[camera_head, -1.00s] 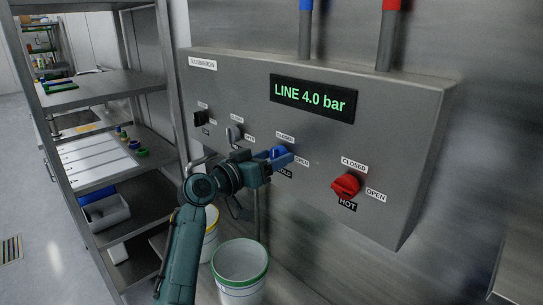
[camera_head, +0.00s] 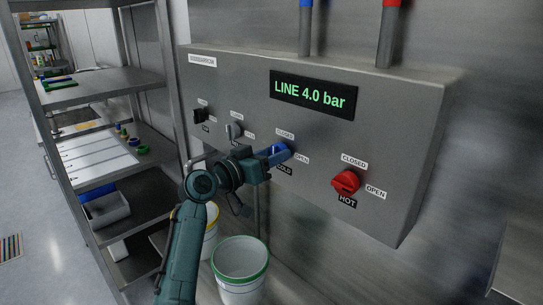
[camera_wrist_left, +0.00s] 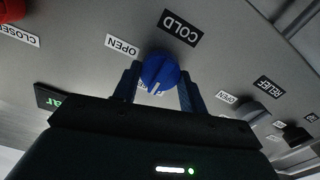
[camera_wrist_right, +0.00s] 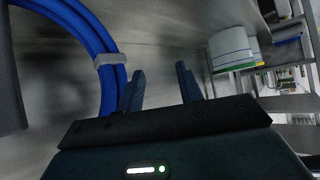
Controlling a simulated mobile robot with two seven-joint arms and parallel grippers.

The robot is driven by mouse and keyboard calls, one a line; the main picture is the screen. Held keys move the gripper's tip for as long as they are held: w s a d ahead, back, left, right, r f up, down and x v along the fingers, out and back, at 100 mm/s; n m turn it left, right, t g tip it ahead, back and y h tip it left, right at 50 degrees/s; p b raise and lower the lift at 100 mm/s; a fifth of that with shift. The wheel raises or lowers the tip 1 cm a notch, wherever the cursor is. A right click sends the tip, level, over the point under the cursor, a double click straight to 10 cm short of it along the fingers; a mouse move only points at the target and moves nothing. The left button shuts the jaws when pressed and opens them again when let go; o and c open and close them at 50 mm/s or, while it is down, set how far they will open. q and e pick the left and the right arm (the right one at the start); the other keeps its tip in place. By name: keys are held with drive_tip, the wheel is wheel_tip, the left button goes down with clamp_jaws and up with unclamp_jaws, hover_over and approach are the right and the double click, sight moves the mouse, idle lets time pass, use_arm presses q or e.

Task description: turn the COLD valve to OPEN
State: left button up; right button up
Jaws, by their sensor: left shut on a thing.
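The blue COLD valve knob (camera_head: 281,149) is on the front of the grey panel, with a CLOSED label above it, an OPEN label to its right and a COLD label below. My left gripper (camera_head: 277,156) reaches it from the left and partly covers it. In the left wrist view, the blue knob (camera_wrist_left: 158,70) sits between the two fingers of my left gripper (camera_wrist_left: 158,88), which is shut on it. The knob's white mark points down in that view, toward a label partly hidden by the gripper. My right gripper (camera_wrist_right: 160,90) is open and empty.
The red HOT knob (camera_head: 345,182) is to the right on the panel; two smaller knobs are to the left. The display (camera_head: 313,97) reads LINE 4.0 bar. Buckets (camera_head: 240,262) stand below, shelves at left. A blue hose (camera_wrist_right: 100,50) is near my right gripper.

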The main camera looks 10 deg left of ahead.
use_arm(q)
drive_tip(key=m+b, duration=0.7)
drive_tip(key=m, duration=1)
drive_tip(key=shift+s+d+f+m, duration=0.1)
drive_tip(key=shift+m, duration=0.3)
use_arm(e)
drive_tip(key=shift+w+a+f+t+y, duration=0.25)
drive_tip(key=shift+a+f+y, duration=0.15)
drive_tip(key=shift+a, duration=0.2)
drive_tip(key=shift+w+a+f+t+y, duration=0.3)
drive_tip(key=shift+a+f, duration=0.2)
drive_tip(key=shift+a, duration=0.1)
drive_tip(key=shift+r+n, duration=0.1)
drive_tip(key=shift+n, duration=0.2)
use_arm(q)
drive_tip(key=o, duration=1)
use_arm(e)
drive_tip(key=shift+w, duration=0.1)
